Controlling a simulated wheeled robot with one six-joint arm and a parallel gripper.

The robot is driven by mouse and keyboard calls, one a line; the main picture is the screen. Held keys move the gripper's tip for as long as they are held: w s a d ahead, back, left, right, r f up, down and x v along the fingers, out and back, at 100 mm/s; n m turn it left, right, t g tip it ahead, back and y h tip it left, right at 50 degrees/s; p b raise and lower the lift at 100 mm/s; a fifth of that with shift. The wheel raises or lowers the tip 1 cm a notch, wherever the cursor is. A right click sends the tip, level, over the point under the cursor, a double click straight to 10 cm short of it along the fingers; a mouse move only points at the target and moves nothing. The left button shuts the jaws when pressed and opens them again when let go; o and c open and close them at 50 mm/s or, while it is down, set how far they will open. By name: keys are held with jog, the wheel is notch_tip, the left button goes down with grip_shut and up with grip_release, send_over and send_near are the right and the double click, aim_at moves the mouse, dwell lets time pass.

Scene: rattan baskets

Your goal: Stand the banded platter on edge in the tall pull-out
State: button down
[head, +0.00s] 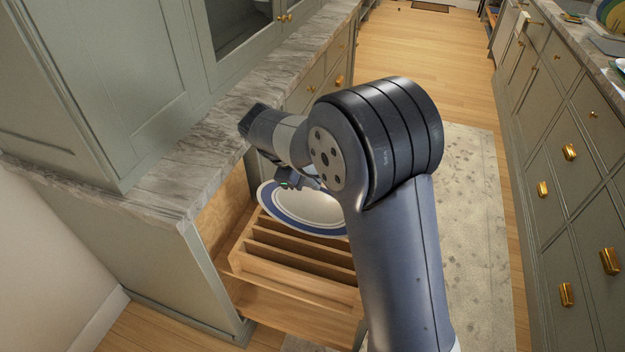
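The banded platter (305,210) is white with a wide blue band and a pale rim. It is tilted, its long axis running along the slots. The tall pull-out (300,290) is an open wooden unit with several upright dividers, out from under the counter. The platter is over its far part; I cannot tell whether its lower edge is in a slot. My gripper (291,183) is at the platter's upper rim and appears shut on it. The fingertips are small and partly hidden, and my arm covers the platter's right end.
A marble counter (215,135) with a grey-green cabinet on it runs along the left, close to my wrist. Drawers with brass pulls (569,152) line the right side. A pale rug (470,215) and wooden floor lie clear between them.

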aim_at(312, 192)
jog(key=shift+f+b, duration=2.15)
jog(key=shift+b, duration=0.15)
jog(key=shift+s+a+b, duration=0.2)
jog(key=shift+s+b, duration=0.25)
jog(key=shift+b, duration=0.65)
dwell(1.4)
jog(key=shift+f+b, duration=0.6)
jog(key=shift+f, duration=0.05)
jog(key=shift+f+b, duration=2.8)
jog(key=shift+f, duration=0.15)
jog(key=c, duration=1.6)
grip_release()
